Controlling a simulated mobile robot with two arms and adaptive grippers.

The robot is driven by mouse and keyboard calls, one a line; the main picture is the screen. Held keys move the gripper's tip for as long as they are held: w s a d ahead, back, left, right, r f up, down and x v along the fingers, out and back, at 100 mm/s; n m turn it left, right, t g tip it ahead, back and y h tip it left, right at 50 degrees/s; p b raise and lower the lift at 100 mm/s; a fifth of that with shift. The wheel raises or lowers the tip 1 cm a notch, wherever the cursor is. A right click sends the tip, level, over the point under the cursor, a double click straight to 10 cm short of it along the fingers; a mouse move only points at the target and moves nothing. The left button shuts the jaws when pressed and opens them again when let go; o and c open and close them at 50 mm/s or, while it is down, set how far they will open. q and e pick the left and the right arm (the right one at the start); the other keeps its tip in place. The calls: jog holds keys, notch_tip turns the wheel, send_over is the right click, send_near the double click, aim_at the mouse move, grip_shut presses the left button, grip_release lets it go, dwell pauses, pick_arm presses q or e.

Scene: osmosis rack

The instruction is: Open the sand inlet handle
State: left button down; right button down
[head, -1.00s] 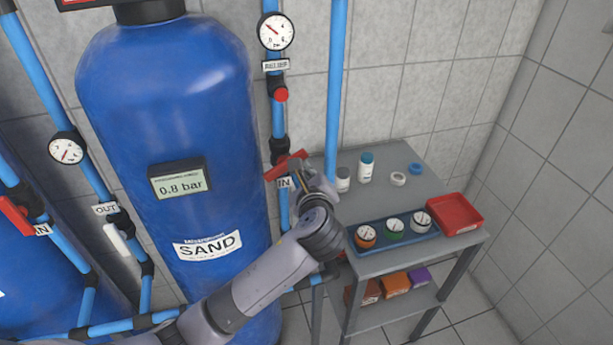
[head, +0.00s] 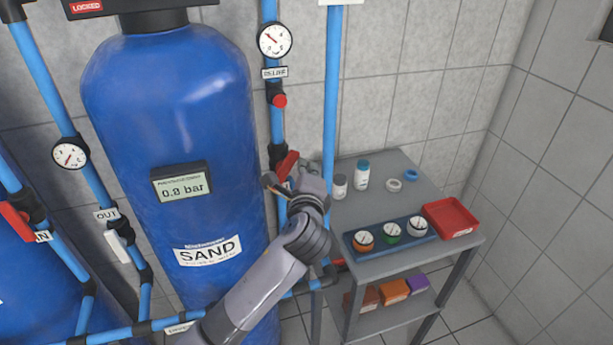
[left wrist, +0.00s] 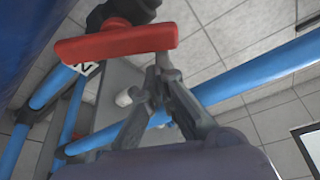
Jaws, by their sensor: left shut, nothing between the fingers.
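The red sand inlet handle (head: 287,164) sits on a black valve on the blue pipe right of the blue SAND tank (head: 170,110). It slants up to the right, and part of it may be hidden by my gripper. My left gripper (head: 277,183) is at the handle's lower end, shut and empty, and covers the IN label. In the left wrist view the red handle (left wrist: 115,43) crosses above the closed fingertips (left wrist: 160,64), very near its right part; I cannot tell whether they touch. My right gripper is not in view.
A grey cart (head: 385,265) stands close right of my arm, with bottles, a blue gauge tray (head: 360,252) and a red tray (head: 452,218). A vertical blue pipe (head: 330,90) rises beside the gripper. Another red handle (head: 15,220) is far left.

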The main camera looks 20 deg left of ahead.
pick_arm(q)
jog(key=shift+s+a+r+n+t+b, duration=0.15)
jog(key=shift+r+n+t+b, duration=0.15)
jog(key=shift+n+b, duration=0.35)
jog(key=shift+s+a+r+n+t+b, duration=0.1)
jog(key=shift+a+r+n+t+b, duration=0.2)
jog(key=shift+n, duration=0.6)
jog(key=shift+s+a+r+n+t+b, duration=0.1)
jog(key=shift+r+n+t+b, duration=0.2)
jog(key=shift+n+b, duration=0.4)
jog(key=shift+n, duration=0.25)
